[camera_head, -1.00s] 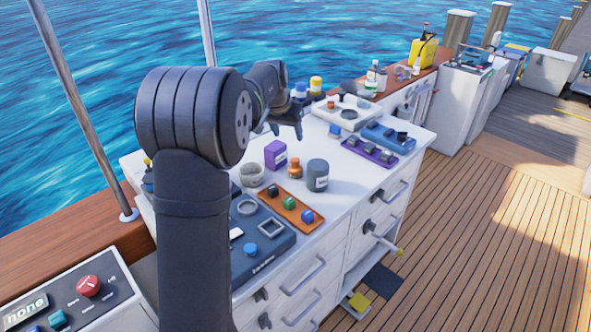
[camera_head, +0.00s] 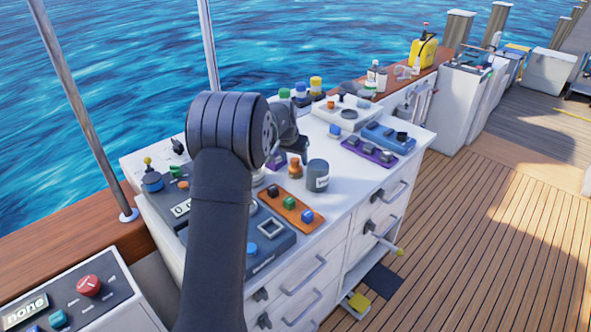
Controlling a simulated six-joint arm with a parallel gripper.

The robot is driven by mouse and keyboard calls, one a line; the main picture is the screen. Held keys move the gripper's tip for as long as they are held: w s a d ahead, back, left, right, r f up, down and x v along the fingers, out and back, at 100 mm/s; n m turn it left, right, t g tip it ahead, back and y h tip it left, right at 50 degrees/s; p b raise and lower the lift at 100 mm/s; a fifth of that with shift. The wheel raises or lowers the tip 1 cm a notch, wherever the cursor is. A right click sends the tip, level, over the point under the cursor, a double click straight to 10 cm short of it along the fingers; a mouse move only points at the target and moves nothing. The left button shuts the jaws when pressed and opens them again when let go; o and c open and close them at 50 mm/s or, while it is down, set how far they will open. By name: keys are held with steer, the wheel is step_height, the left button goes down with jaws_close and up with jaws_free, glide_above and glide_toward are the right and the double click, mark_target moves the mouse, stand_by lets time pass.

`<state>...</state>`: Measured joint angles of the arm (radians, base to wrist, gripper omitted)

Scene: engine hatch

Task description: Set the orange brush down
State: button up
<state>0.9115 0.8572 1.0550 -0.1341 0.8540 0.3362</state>
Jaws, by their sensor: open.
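I cannot make out an orange brush in this view; my arm hides part of the white counter (camera_head: 345,203). My gripper (camera_head: 298,149) is over the middle of the counter, above and behind a small orange-capped bottle (camera_head: 294,168). It is small and dark here, its jaws are open, and I see nothing held in it.
A dark grey jar (camera_head: 317,175) stands right of the bottle. A purple box (camera_head: 279,161) is partly hidden by my arm. An orange panel with coloured switches (camera_head: 286,208) lies in front. A purple panel (camera_head: 368,152) and blue panel (camera_head: 391,135) lie right. Several bottles stand behind.

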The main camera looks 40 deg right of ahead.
mark_target(295, 161)
steer(key=x, duration=0.4)
steer(key=shift+c, duration=0.5)
steer(key=c, duration=0.8)
steer(key=shift+o, duration=0.2)
steer(key=shift+r, duration=0.1)
